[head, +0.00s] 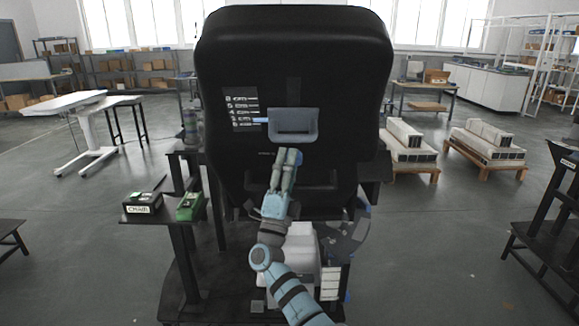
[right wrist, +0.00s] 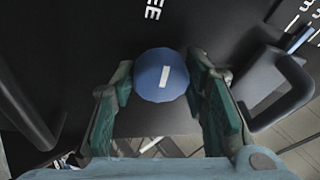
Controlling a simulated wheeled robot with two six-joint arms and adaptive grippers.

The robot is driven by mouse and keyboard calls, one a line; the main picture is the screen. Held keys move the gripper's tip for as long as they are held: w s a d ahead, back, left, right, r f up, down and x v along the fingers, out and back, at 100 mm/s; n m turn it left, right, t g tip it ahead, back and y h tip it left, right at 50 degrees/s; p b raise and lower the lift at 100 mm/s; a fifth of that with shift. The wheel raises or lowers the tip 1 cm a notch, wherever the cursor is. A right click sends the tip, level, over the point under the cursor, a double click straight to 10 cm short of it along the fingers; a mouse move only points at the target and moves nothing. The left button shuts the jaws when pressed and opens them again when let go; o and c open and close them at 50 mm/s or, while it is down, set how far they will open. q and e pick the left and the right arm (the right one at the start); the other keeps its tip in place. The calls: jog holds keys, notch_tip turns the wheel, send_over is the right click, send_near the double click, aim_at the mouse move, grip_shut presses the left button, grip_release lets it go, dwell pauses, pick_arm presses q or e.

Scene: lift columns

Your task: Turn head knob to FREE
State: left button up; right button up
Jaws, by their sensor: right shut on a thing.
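The head knob (right wrist: 160,76) is a round blue knob with a short white mark on its face, in the middle of the right wrist view. The mark is tilted slightly from the picture's vertical. My right gripper (right wrist: 158,82) has its two teal fingers on either side of the knob, shut on it. White letters reading "EE" (right wrist: 153,9) show on the black panel above the knob; the rest of the word is cut off. In the head view my right gripper (head: 287,158) reaches up to the front of the tall black unit (head: 330,65), below a grey box-like part (head: 293,125). My left gripper is not in view.
A small side stand (head: 165,217) holds a green box (head: 190,206) and a dark case (head: 143,203). Low pallets (head: 410,168) stand at right; the floor between is clear.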

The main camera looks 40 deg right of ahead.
jog(key=shift+d+f+n+t, duration=0.1)
jog(key=shift+n+t, duration=0.5)
jog(key=shift+n, duration=1.2)
jog(key=o, duration=1.1)
jog(key=v, duration=1.2)
